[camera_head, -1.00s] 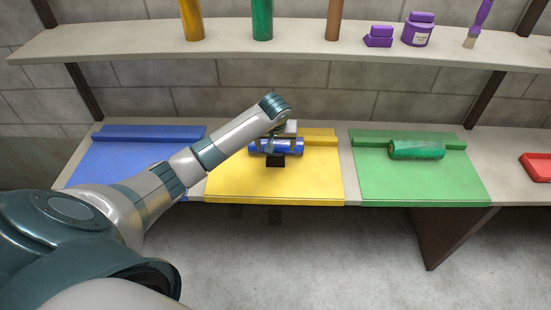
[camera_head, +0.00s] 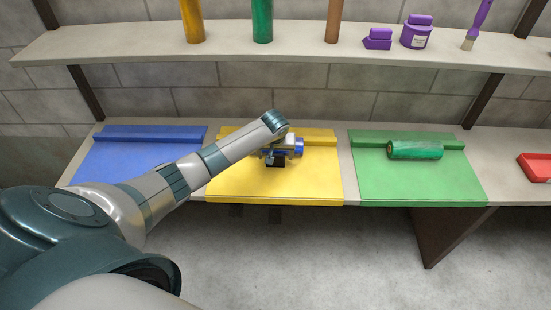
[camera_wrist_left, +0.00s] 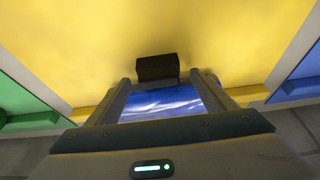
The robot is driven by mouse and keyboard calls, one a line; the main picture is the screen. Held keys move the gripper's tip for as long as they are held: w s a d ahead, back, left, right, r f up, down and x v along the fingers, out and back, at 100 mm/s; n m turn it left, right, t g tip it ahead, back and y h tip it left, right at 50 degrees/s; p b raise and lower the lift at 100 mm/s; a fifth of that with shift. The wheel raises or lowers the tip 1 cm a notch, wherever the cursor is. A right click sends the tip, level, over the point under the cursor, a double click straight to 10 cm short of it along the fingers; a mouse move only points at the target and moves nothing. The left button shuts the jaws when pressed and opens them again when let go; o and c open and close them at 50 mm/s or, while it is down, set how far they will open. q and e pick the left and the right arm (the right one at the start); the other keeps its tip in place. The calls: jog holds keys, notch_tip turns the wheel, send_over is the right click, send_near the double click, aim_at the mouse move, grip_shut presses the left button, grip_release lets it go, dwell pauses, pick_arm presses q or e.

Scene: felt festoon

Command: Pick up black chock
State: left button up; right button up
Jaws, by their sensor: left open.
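The black chock (camera_head: 276,162) is a small dark block on the yellow mat (camera_head: 230,180), on the near side of a blue roll (camera_head: 299,146). In the left wrist view the chock (camera_wrist_left: 157,67) lies just beyond the fingertips. My left gripper (camera_head: 274,158) is over the yellow mat at the chock and partly hides it and the roll. In the left wrist view its fingers (camera_wrist_left: 160,77) are apart, with the blue roll (camera_wrist_left: 165,103) showing between them. I cannot tell whether they touch anything. My right gripper is not in view.
A green mat (camera_head: 400,185) with a green roll (camera_head: 415,150) lies to the right, and a blue mat (camera_head: 125,160) to the left. A red tray (camera_head: 537,168) is at the far right. A shelf (camera_head: 150,40) with upright rolls and purple items hangs above.

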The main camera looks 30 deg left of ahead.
pick_arm(q)
jog(key=shift+x, duration=0.9)
jog(key=shift+r, duration=0.1)
jog(key=c, duration=1.2)
